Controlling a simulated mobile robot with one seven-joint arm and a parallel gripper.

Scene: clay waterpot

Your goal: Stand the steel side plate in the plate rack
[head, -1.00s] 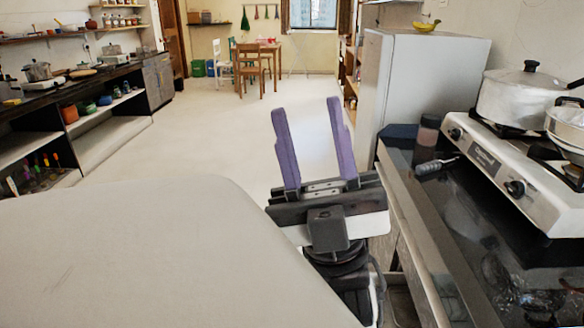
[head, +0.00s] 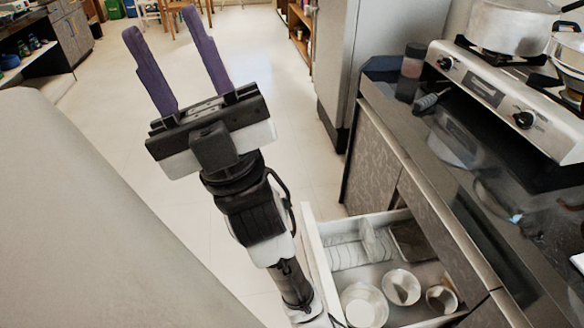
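My gripper (head: 160,22), with two purple fingers, is open and empty. It is held up over the floor, left of the counter and above an open drawer (head: 318,262). Inside the drawer, a pale slotted rack (head: 345,252) lies at the back left; it looks like the plate rack. A pale upright piece shows at its right part, and I cannot tell whether it is a plate. I cannot make out the steel side plate for certain.
Round metal dishes (head: 402,287) and a dark tray (head: 412,240) share the drawer. A glossy black counter (head: 440,150) bears a stove (head: 500,85) with pots, a jar (head: 412,62) and a dark-handled item (head: 428,100). A pale surface (head: 80,220) fills the lower left. Floor between is clear.

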